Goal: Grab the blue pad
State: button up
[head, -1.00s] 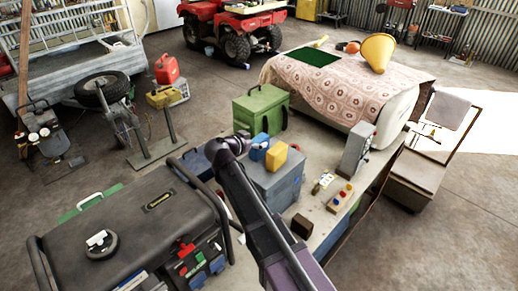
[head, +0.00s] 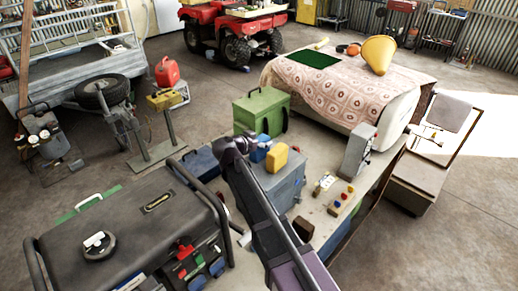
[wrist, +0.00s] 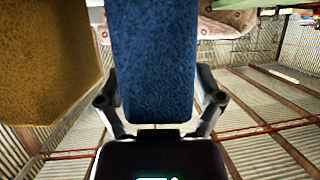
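The blue pad (head: 259,149) is at the top of a grey-blue box (head: 281,186), beside a yellow pad (head: 277,158). My gripper (head: 240,146) is at its left in the head view. In the wrist view the blue pad (wrist: 153,60) stands large between the two fingers of my gripper (wrist: 155,88), with one finger along each side. I see no clear gap, but the fingertips are partly hidden, so I cannot tell whether they press on it. The yellow pad (wrist: 45,60) fills the upper left there, close to the left finger.
A green case (head: 262,112) stands behind the grey-blue box on the bench. A dark generator (head: 130,225) is at the left. A grey device (head: 358,150) and small coloured knobs (head: 342,200) are at the right.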

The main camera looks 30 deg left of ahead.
jog(key=c, duration=0.5)
jog(key=shift+o, duration=0.2)
jog(key=shift+r, duration=0.15)
notch_tip(320, 180, up, 11)
jog(key=p, duration=1.1)
jog(key=s+d, duration=0.2)
jog(key=d, duration=0.6)
jog(key=s+d+p, duration=0.1)
jog(key=s+d, duration=0.2)
jog(key=d, duration=0.6)
jog(key=shift+d+r, duration=0.15)
jog(key=shift+r, duration=0.2)
jog(key=shift+f, duration=0.1)
